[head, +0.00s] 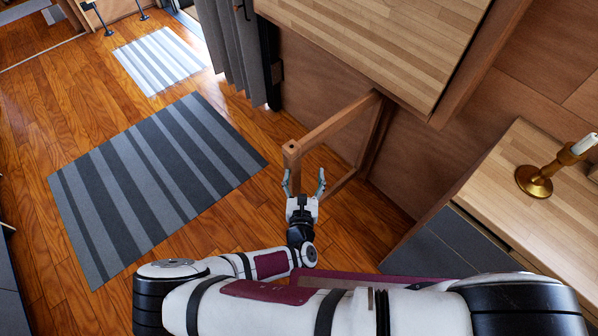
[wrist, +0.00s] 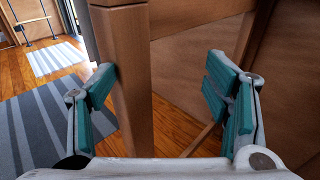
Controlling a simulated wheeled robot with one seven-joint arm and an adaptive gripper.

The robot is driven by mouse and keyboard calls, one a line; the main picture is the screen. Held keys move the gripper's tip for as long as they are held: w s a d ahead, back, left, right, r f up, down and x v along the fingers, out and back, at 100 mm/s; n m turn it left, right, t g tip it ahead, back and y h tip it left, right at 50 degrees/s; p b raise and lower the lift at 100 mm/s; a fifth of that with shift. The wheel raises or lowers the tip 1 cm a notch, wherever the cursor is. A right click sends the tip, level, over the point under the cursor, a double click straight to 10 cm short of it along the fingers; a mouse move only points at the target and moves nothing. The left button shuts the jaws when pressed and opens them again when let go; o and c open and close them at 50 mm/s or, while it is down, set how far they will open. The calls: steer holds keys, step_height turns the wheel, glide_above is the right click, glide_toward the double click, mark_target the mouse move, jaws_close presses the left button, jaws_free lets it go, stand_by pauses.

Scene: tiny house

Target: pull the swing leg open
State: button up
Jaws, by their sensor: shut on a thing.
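The swing leg (head: 333,122) is a brown wooden frame standing out from the wall below a pale wooden tabletop (head: 385,40). Its outer upright also shows in the wrist view (wrist: 131,80), left of centre. My gripper (head: 304,184) is at this upright, shut on it with the fingers set wide. In the wrist view the upright is close against the left finger, and the right finger looks farther from it. The lower part of the upright is hidden behind my gripper in the head view.
A wooden counter (head: 535,225) with a brass candlestick (head: 535,178) stands at the right. A striped grey rug (head: 150,185) lies on open wooden floor at the left. A lighter mat (head: 160,60) and a grey curtain (head: 232,45) are farther back.

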steer(key=s+d+p, duration=0.4)
steer(key=s+d, duration=0.3)
steer(key=d, duration=0.1)
stand_by(1.0)
steer(key=shift+s+d, duration=0.1)
steer(key=shift+p, duration=0.3)
stand_by(0.4)
steer(key=d+r+m+g+h, duration=0.3)
steer(key=r+m+g+h, duration=0.15)
steer(key=r+m, duration=0.45)
steer(key=d+r+m+g+h, duration=0.35)
steer(key=r+m+h, duration=0.2)
steer(key=r, duration=0.55)
steer(key=d+r+m+g+h, duration=0.3)
steer(key=r+m+g+h, duration=0.15)
steer(key=r+m, duration=0.5)
steer(key=s+d+r+m+y, duration=0.2)
steer(key=s+r+m+y, duration=0.4)
steer(key=r, duration=0.5)
steer(key=s+d+r+m+y+p, duration=0.1)
steer(key=s+d+r+m+y, duration=0.1)
steer(key=s+r+m+y, duration=0.4)
steer(key=shift+s+d+r+y, duration=0.35)
steer(key=shift+s+r+y, duration=0.6)
steer(key=shift+s+r, duration=1.85)
